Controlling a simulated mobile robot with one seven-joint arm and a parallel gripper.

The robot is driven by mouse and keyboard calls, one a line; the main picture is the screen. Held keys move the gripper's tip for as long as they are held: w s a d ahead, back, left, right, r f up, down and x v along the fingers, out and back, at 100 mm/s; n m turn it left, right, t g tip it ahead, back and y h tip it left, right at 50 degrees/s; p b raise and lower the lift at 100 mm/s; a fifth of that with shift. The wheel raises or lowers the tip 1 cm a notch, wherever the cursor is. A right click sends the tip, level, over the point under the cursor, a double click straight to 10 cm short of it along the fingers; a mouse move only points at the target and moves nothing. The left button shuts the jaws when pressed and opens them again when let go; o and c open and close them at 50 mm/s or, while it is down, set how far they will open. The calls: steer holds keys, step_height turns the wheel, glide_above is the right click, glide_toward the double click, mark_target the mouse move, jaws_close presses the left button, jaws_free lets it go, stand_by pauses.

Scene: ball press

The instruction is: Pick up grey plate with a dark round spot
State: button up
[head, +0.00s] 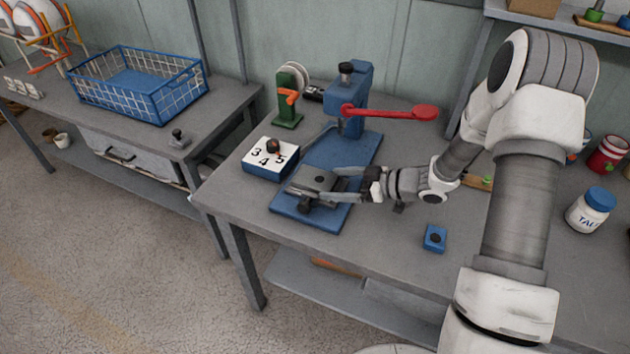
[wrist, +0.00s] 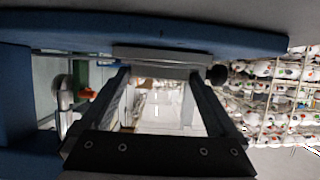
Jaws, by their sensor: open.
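The grey plate (head: 315,178) with a dark round spot on top sits at the front part of the blue press base (head: 300,211). In the wrist view the plate (wrist: 165,56) shows nearly edge-on, just ahead of the fingertips. My gripper (head: 338,186) reaches in from the right and is open, with its fingers at the plate's right side. In the wrist view the gripper's two fingers (wrist: 163,78) stand apart with the plate's edge across their tips. I cannot tell whether they touch it. A dark knob (head: 305,205) shows below the plate's front edge.
The blue press (head: 355,90) with its red lever (head: 395,112) stands behind. A numbered box (head: 268,158) is close on the left. A small blue block (head: 434,238) and a white jar (head: 590,211) are to the right. The table front is mostly clear.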

steer(key=c, duration=1.3)
steer(key=shift+r, duration=0.1)
steer(key=shift+c, duration=0.8)
